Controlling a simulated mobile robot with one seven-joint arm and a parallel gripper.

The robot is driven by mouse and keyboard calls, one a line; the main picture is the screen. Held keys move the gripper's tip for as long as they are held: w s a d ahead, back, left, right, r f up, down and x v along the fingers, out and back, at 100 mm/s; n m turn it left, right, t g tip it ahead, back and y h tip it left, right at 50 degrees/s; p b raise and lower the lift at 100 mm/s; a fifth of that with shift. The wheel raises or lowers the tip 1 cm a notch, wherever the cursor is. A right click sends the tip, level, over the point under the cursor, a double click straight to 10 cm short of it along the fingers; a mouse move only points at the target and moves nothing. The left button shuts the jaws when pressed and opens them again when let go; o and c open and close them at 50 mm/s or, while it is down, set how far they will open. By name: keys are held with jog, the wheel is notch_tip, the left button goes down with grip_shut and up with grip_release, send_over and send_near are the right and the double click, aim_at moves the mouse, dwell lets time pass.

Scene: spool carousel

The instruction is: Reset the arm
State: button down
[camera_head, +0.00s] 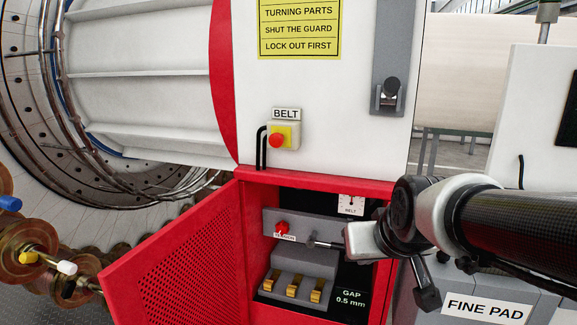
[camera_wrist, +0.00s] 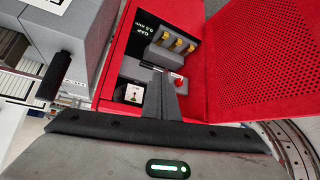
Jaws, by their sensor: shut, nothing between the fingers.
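My gripper (camera_head: 313,243) reaches in from the right, its shut, empty fingers at the open red cabinet, in front of the grey panel. In the wrist view its dark fingers (camera_wrist: 167,95) are together and point into the cabinet. A red knob (camera_head: 283,228) on the panel is left of the fingertips; it also shows in the wrist view (camera_wrist: 178,80). I cannot tell whether the fingers touch the panel. The arm hides the cabinet's right side.
The red perforated door (camera_head: 170,265) stands open at left. Brass pieces (camera_head: 292,290) sit on a grey block below the fingers. A red BELT button (camera_head: 277,140) is above the cabinet. A black handle (camera_wrist: 55,75) sticks out from grey units beside the cabinet. Spools (camera_head: 25,245) are far left.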

jog(key=s+f+g, duration=0.1)
jog(key=s+g, duration=0.2)
jog(key=s, duration=1.2)
notch_tip(320, 180, up, 26)
jog(key=p, duration=2.6)
jog(key=shift+w+a+m, duration=0.15)
jog(key=shift+m, duration=0.15)
jog(key=shift+a+f, duration=0.1)
jog(key=shift+f, duration=0.05)
